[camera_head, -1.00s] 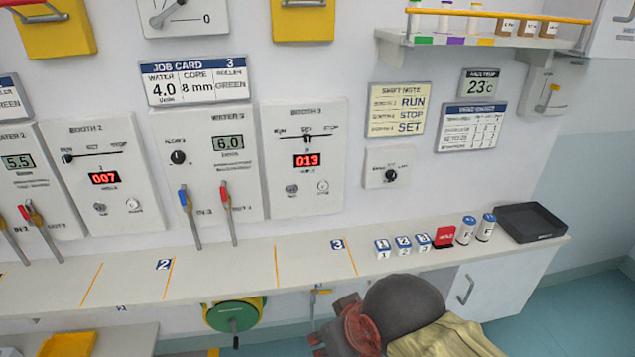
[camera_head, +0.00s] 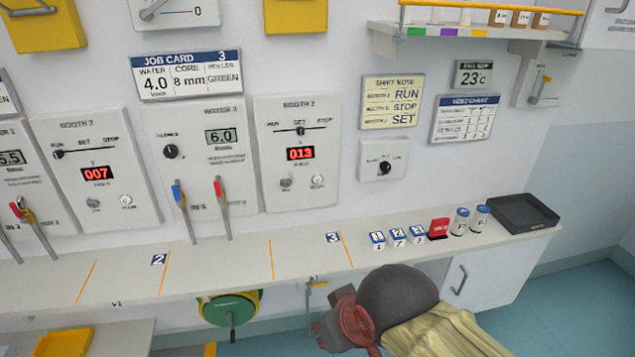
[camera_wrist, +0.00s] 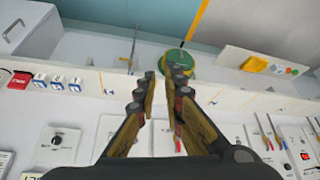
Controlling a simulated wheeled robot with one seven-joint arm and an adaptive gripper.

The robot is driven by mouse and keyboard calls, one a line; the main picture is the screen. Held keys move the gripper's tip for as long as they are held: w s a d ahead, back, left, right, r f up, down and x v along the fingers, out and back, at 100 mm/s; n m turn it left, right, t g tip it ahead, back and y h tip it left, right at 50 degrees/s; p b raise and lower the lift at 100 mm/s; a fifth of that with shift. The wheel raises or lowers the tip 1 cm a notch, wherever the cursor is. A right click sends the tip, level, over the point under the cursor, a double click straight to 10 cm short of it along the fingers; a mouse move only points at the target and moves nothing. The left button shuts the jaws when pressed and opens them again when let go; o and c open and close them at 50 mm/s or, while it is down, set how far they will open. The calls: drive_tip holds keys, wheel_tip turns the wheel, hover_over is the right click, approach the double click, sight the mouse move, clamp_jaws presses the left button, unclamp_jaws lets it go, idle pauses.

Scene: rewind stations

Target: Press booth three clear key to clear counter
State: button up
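The booth 3 panel (camera_head: 297,135) is on the wall, with its slider at SET and a red counter (camera_head: 300,153) reading 013. Two small round controls sit below the counter; the right, whiter one (camera_head: 317,181) seems to be the clear key, its label too small to read. In the wrist view, which is upside down, my gripper (camera_wrist: 163,82) is open and empty, its fingers apart in front of the wall and shelf. The booth 3 panel there (camera_wrist: 106,128) is partly hidden by a finger. In the head view my arm is low, below the shelf front.
A long shelf (camera_head: 215,262) runs under the panels. Red and blue levers (camera_head: 221,205) stand left of booth 3. A green wheel (camera_head: 230,309) is below the shelf.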

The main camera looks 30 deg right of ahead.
clamp_jaws()
idle(0.9)
